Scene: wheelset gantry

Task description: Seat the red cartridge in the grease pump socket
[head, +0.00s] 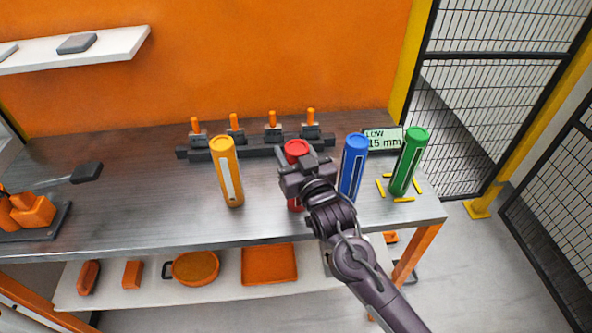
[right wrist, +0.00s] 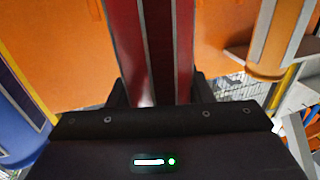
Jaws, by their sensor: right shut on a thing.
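The red cartridge (head: 296,148) stands upright near the middle of the bench, between the yellow and blue cartridges. My right gripper (head: 299,168) is shut on it around its upper body. Its red top shows above the jaws and a little of its lower end below them. I cannot tell whether its base touches the bench. In the right wrist view the red cartridge (right wrist: 150,45) rises between the two dark fingers (right wrist: 155,92). An orange device on a dark base (head: 35,212), seemingly the grease pump, is at the far left; I cannot make out its socket. My left gripper is not in view.
A yellow cartridge (head: 227,172), a blue one (head: 353,168) and a green one (head: 408,163) stand close by. Behind them is a dark rack (head: 255,146) with orange pegs and a small sign (head: 384,139). A dark-ended lever (head: 87,172) juts over the left bench, otherwise clear.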

